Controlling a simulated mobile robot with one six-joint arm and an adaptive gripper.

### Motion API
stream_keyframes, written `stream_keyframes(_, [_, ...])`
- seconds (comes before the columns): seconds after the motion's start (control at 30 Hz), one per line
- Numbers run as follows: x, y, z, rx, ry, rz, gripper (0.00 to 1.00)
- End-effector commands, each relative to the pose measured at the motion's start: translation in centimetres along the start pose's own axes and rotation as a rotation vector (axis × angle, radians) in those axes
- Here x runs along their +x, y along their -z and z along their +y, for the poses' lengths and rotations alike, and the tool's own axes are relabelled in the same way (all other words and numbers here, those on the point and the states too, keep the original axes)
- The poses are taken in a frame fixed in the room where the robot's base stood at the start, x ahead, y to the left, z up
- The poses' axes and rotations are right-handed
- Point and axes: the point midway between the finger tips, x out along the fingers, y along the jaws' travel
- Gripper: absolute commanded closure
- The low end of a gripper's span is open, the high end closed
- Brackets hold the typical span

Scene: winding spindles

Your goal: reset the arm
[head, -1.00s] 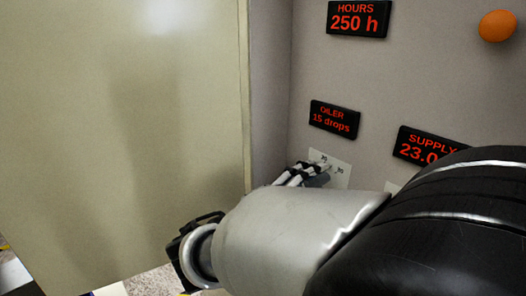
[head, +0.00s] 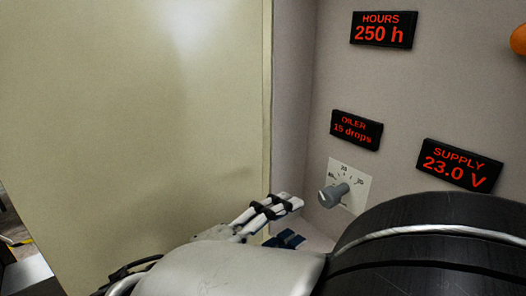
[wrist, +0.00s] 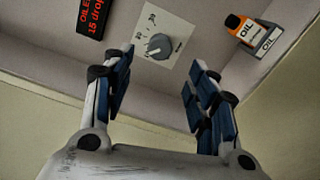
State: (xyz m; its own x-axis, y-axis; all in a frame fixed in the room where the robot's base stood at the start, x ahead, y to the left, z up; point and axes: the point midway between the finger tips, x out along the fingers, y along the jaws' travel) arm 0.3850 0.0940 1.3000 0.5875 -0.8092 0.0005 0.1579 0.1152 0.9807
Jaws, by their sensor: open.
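My gripper (wrist: 158,100) is open and empty in the wrist view, its two blue-padded fingers apart. In the head view my gripper (head: 292,220) is at the lower middle, to the left of a grey knob (head: 335,194) on a white dial plate and apart from it. The knob also shows in the wrist view (wrist: 158,46), beyond the gap between the fingers. My arm covers the bottom of the head view.
A pale panel (head: 130,110) fills the left. The grey wall holds the displays HOURS 250 h (head: 384,30), OILER 15 drops (head: 357,130) and SUPPLY 23.0 V (head: 459,165). An orange round thing (head: 519,40) is at the right edge. An oil bottle (wrist: 245,28) shows in the wrist view.

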Motion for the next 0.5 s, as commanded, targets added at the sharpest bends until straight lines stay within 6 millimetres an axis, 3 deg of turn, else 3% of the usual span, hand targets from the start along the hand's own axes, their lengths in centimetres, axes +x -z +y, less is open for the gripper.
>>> stream_keyframes(0.33, [0.7, -0.7, -0.3, -0.002, 0.032, -0.017, 0.47])
stream_keyframes(0.43, [2.9, -3.1, -1.9, -0.013, 0.149, -0.073, 0.47])
stream_keyframes(0.5, [4.8, -6.2, -4.1, -0.013, 0.3, -0.133, 0.47])
